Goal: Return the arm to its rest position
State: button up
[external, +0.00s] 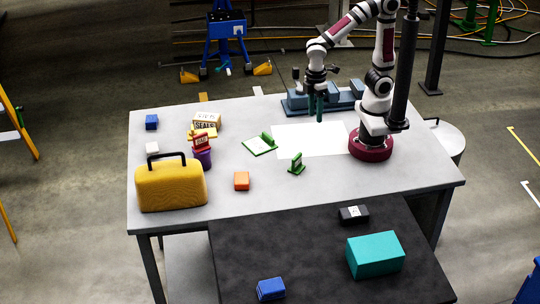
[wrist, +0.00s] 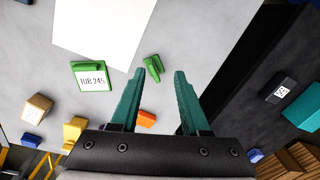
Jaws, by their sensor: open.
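My arm (external: 385,60) stands on a dark red base at the right side of the grey table (external: 340,185). It is bent over, with my gripper (external: 316,120) pointing down above the back of the white sheet (external: 320,142). In the wrist view my gripper (wrist: 159,74) has its two teal fingers spread apart with nothing between them. A green plate with a white label (external: 260,144) lies left of the sheet. A small green bracket (external: 296,164) stands in front of the sheet. Both also show in the wrist view, the plate (wrist: 92,77) and the bracket (wrist: 153,68).
A blue-grey fixture (external: 325,97) lies behind my gripper. A yellow case (external: 171,185), orange block (external: 241,181), purple cup (external: 202,157) and boxes (external: 206,121) occupy the left and front. A dark bench (external: 310,255) with a teal box (external: 375,254) adjoins the front. A black post (external: 405,70) stands near my arm.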

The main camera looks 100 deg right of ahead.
jog(key=s+r+m+y, duration=0.1)
jog(key=s+r+m, duration=0.1)
jog(key=s+m, duration=0.7)
jog(key=shift+s+d+r, duration=0.25)
jog(key=shift+s+r, duration=0.05)
jog(key=shift+s, duration=0.7)
